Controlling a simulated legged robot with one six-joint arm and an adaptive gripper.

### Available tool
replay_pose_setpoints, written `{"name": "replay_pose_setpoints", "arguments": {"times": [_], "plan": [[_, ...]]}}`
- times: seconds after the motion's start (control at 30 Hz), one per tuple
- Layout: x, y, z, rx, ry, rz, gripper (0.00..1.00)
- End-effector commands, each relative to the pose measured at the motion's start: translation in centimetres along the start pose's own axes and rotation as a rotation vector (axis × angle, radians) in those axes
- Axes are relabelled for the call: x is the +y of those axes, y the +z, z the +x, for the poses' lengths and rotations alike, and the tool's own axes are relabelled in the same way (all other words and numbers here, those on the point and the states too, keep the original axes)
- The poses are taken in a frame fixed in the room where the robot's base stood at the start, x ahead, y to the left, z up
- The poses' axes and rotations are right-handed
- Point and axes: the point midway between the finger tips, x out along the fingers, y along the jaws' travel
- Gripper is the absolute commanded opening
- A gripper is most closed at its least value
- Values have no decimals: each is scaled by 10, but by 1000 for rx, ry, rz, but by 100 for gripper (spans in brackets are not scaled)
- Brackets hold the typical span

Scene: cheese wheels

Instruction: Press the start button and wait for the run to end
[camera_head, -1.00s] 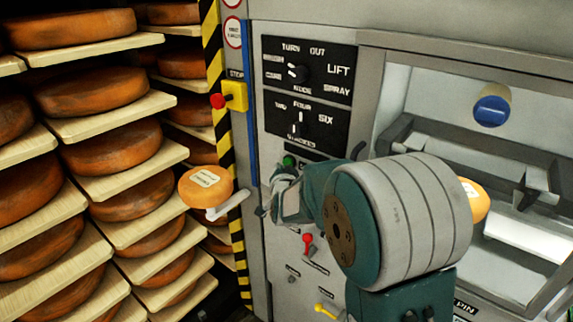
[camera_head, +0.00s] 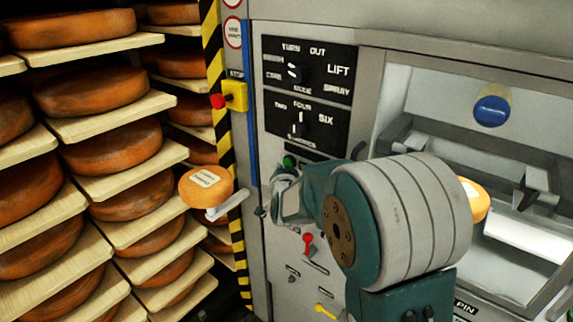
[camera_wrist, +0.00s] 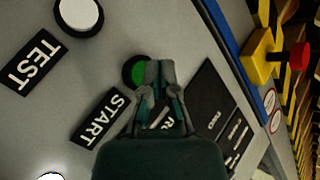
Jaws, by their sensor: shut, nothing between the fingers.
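The green button (camera_wrist: 134,71) is in the wrist view, with the START label (camera_wrist: 97,117) beside it. My gripper (camera_wrist: 157,75) is shut and empty, its tips overlapping the right edge of the green button; I cannot tell whether they touch it. In the head view, a green button (camera_head: 289,161) shows on the grey machine panel (camera_head: 375,110), just above my gripper (camera_head: 264,208). My arm hides much of the lower panel.
A white button (camera_wrist: 79,14) with a TEST label is nearby. A red stop knob (camera_head: 217,101) on a yellow box, a red lever (camera_head: 308,240) and a yellow lever (camera_head: 325,312) surround the area. Cheese shelves (camera_head: 110,120) stand at left.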

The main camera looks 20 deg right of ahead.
Motion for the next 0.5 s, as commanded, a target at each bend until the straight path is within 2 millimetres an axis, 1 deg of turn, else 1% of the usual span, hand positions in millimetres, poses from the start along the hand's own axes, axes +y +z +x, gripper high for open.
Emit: {"name": "replay_pose_setpoints", "arguments": {"times": [0.5], "plan": [[4,-6,5,0,0,1,0]]}}
